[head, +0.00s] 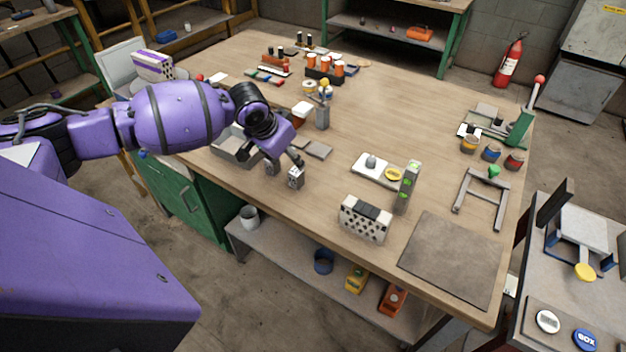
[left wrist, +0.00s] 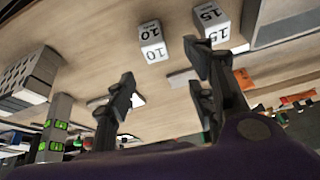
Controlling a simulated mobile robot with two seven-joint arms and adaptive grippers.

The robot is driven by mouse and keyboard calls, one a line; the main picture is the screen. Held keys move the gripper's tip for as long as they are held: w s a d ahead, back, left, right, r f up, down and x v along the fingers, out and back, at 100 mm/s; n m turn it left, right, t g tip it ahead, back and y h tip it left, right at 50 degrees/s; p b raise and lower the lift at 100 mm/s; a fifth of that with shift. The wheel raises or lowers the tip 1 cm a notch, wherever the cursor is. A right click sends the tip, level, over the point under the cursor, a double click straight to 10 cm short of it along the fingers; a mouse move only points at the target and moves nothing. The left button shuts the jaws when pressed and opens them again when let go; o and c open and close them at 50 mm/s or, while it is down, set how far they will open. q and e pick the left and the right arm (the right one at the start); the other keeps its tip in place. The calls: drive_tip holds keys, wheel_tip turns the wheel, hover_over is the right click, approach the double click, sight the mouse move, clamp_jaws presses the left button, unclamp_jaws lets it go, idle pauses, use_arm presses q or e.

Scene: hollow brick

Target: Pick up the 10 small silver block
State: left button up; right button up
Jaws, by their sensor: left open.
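The small silver block marked 10 (head: 297,178) stands on the wooden table near its front edge. In the left wrist view the 10 block (left wrist: 152,42) shows its number, just beyond the fingertips. A second silver block, marked 15 (left wrist: 212,25), stands beside it; in the head view this 15 block (head: 271,169) is to the left, partly behind the gripper. My left gripper (head: 274,162) is open and empty above and close to the blocks. Its spread fingers also show in the left wrist view (left wrist: 160,76). My right gripper is not in view.
A grey tray (head: 232,150) lies left of the blocks, with flat grey plates (head: 318,149) behind. A perforated hollow brick (head: 365,219) and an upright grey block with green marks (head: 408,187) stand to the right. The table between the 10 block and the hollow brick is clear.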

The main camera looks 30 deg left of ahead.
sight(294, 173)
use_arm(q)
drive_tip(key=shift+s+d+f+n+g, duration=0.2)
drive_tip(key=shift+s+f+n, duration=0.05)
drive_tip(key=shift+f, duration=0.2)
drive_tip(key=shift+s+d+f+n+g, duration=0.2)
drive_tip(key=shift+s+f+n, duration=0.05)
drive_tip(key=shift+f, duration=0.15)
drive_tip(key=x, duration=0.7)
drive_tip(key=shift+a, duration=0.35)
drive_tip(key=shift+r, duration=0.1)
drive_tip(key=shift+c, duration=0.5)
clamp_jaws()
